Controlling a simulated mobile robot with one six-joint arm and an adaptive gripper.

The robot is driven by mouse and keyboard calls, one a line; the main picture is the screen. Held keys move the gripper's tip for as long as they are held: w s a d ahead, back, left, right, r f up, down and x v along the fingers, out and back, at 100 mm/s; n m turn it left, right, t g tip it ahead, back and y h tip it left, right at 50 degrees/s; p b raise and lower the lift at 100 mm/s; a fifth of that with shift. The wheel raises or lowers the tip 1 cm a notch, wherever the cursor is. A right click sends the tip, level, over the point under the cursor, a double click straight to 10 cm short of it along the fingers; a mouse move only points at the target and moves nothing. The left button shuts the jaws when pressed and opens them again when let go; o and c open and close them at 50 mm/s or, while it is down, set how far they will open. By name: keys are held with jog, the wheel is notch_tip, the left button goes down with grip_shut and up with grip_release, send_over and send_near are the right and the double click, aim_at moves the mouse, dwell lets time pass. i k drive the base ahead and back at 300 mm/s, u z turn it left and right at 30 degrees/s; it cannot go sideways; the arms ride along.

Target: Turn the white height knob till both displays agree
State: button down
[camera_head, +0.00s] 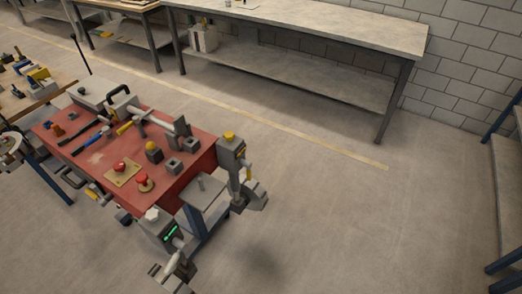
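A red-topped bench (92,157) stands at the left. At its front corner is a grey box with a small green-lit display (171,234). A small white knob-like piece (152,214) sits on top of this box; I cannot tell whether it is the height knob. The display's reading is too small to make out, and I cannot identify a second display. Grey and white parts (181,262) show below the box at the bottom edge; I cannot tell what they are. I see no part that I can surely call my gripper.
Two red buttons (143,180) and several small grey and yellow blocks sit on the red top. A grey upright with a yellow top (230,139) stands at its right end. A long grey workbench (330,25) lines the wall. The middle and right floor is clear.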

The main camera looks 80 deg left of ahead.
aim_at(152, 214)
jog(key=u, duration=0.05)
jog(key=i, duration=1.2)
jog(key=u, duration=3.6)
